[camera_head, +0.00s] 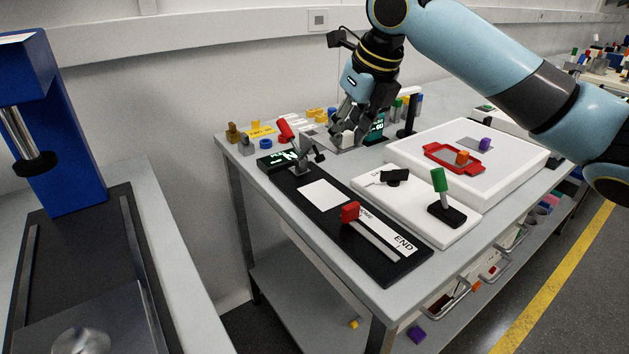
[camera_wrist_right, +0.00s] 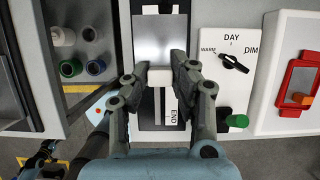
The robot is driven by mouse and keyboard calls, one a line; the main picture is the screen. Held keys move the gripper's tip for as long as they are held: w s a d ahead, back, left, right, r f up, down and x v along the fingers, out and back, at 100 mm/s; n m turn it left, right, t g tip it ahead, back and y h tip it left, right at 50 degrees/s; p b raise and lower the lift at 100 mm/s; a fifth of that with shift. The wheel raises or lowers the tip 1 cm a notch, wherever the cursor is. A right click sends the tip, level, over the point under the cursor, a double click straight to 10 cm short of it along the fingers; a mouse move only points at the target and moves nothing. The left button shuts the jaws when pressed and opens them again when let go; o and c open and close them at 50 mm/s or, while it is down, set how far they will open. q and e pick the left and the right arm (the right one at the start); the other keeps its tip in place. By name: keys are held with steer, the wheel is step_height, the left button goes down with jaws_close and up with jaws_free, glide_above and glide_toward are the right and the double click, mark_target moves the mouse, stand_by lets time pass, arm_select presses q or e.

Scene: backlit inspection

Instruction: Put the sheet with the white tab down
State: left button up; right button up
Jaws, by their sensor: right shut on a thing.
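In the head view my right gripper (camera_head: 348,132) is over the back of the table, fingers pointing down. In the right wrist view it (camera_wrist_right: 160,75) is shut on the white tab (camera_wrist_right: 160,77) of a grey sheet. The sheet (camera_wrist_right: 153,40) extends away from the fingers, above the black slide board. In the head view its edge (camera_head: 343,149) shows under the fingers; its height above the table is hard to tell. Dark and blue jointed parts at the lower left of the wrist view look like my left gripper (camera_wrist_right: 38,158); its jaws are unclear.
A white light panel (camera_head: 418,158) carries a red frame (camera_head: 436,160) with an orange knob and a purple-tabbed sheet (camera_head: 473,143). In front are a white dial board (camera_head: 410,210) with a green lever and a black slide board (camera_head: 330,222) with a red knob. Small coloured parts line the back.

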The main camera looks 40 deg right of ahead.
glide_toward(327, 197)
steer(key=f, duration=0.1)
steer(key=s+f, duration=0.1)
steer(key=f, duration=0.2)
steer(key=shift+s+a, duration=0.15)
steer(key=shift+s, duration=0.15)
steer(key=shift+f, duration=0.15)
steer(key=w, duration=0.4)
steer(key=shift+w, duration=0.1)
steer(key=shift+f, duration=0.65)
steer(key=shift+d, duration=0.2)
steer(key=o, duration=0.5)
steer(key=shift+f, duration=0.15)
steer(key=o, duration=0.4)
